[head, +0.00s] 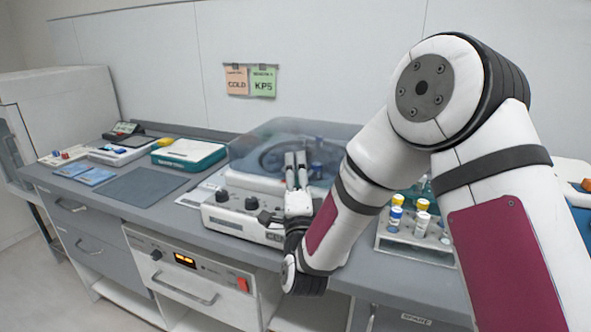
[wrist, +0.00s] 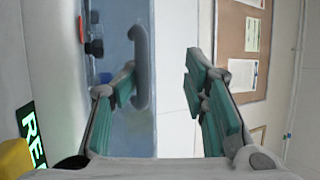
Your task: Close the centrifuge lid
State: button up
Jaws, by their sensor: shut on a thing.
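The centrifuge (head: 238,205) is a pale box with dark knobs on its front, standing on the grey counter. Its clear bluish lid (head: 258,137) is over the top, and a dark round rotor shows through it. I cannot tell whether the lid is fully down. My gripper (head: 296,158) is at the lid's front, fingers pointing up. In the wrist view, my gripper (wrist: 160,92) has its green-padded fingers apart, with part of the bluish lid (wrist: 125,55) between them. The lid's grey curved handle (wrist: 142,65) is against the left finger.
A tube rack (head: 408,245) with yellow- and white-capped tubes stands to the right of the centrifuge. A teal-and-white device (head: 188,154) and a dark mat (head: 138,187) lie to the left. My arm hides part of the counter.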

jog(key=v, duration=0.8)
jog(key=shift+s+d, duration=0.15)
jog(key=shift+d, duration=0.05)
jog(key=shift+a+v, duration=0.25)
jog(key=shift+v, duration=1)
jog(key=shift+f, duration=0.1)
jog(key=shift+s, duration=0.1)
